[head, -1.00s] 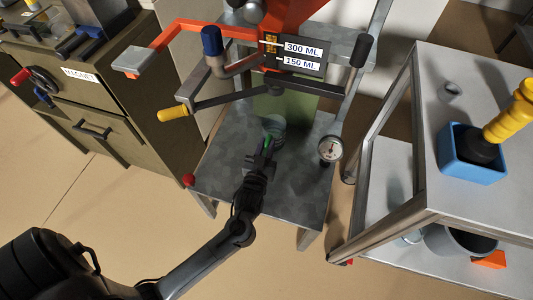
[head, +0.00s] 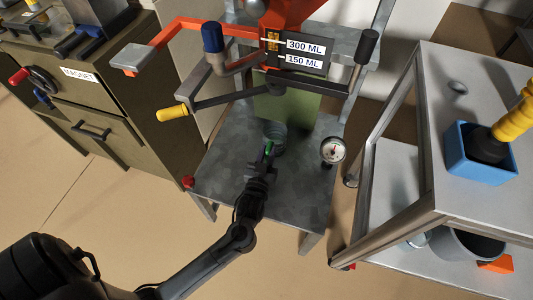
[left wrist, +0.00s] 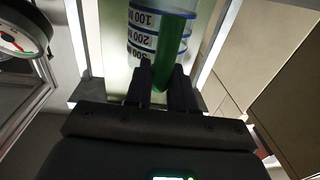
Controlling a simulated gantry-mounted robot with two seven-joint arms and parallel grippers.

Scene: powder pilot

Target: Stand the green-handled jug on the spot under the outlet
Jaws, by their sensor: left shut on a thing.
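The green-handled jug (head: 275,133) is a clear vessel at the back of the grey metal stand (head: 230,178), in front of a green panel. In the left wrist view the jug (left wrist: 145,38) shows blue-banded marks of 100, 200 and 300, and its green handle (left wrist: 170,50) lies between my fingers. My left gripper (head: 266,158) is shut on that handle; it also shows in the left wrist view (left wrist: 162,82). I cannot tell whether the jug's base touches the stand. The outlet is not clearly visible; the orange dispenser (head: 285,15) stands above. My right gripper is not in view.
A yellow-ended lever (head: 172,113) and a label plate (head: 298,50) hang over the stand. A dial gauge (head: 333,150) is at its right. A shelf trolley (head: 430,185) with a blue box (head: 480,165) stands at right, a cabinet (head: 120,130) at left.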

